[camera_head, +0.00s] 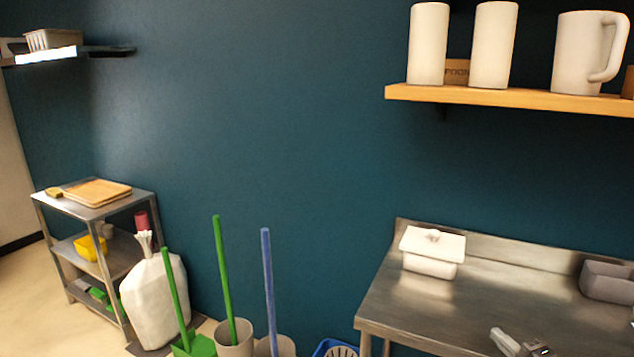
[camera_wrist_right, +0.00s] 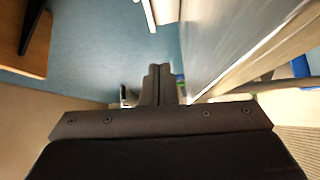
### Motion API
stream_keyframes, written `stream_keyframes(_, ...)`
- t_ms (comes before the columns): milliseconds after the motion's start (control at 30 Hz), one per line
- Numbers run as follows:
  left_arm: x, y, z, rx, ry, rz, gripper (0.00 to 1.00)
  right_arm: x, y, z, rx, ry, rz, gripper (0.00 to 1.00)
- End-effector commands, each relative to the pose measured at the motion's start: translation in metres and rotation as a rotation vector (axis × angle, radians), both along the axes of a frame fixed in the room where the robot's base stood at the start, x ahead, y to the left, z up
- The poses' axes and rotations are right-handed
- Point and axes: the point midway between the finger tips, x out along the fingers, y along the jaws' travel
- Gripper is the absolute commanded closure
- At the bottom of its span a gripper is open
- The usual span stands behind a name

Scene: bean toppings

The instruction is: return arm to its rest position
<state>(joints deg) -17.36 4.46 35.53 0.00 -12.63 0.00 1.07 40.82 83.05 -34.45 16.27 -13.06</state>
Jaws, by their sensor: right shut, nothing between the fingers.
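My right gripper (camera_head: 510,342) shows at the bottom edge of the head view, in front of the steel table (camera_head: 430,300); most of its arm is out of the picture. In the right wrist view its two dark fingers (camera_wrist_right: 158,84) are together, with nothing held between them. The steel table's surface (camera_wrist_right: 225,50) lies to the right of the fingers there, apart from them. My left gripper is not in view.
A white lidded container (camera_head: 432,262) and a grey bin (camera_head: 607,281) stand on the table. A wooden shelf (camera_head: 500,96) with white cups and a jug hangs above. Left are a metal rack (camera_head: 75,208), a white sack (camera_head: 153,300) and long-handled cleaning tools.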

Motion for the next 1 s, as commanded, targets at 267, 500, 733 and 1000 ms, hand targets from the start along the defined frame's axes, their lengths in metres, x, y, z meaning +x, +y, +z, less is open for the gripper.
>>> stream_keyframes(267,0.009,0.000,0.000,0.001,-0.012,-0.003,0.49,-0.011,0.007,-0.010,0.105,0.026,-0.098,1.00)
stream_keyframes(500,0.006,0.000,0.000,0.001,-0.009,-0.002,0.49,-0.034,0.016,-0.027,0.264,0.084,-0.247,1.00)
stream_keyframes(733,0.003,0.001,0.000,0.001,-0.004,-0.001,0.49,-0.089,0.033,-0.059,0.534,0.232,-0.504,1.00)
stream_keyframes(1000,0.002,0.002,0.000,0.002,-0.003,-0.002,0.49,-0.186,0.072,-0.097,0.862,0.508,-0.827,1.00)
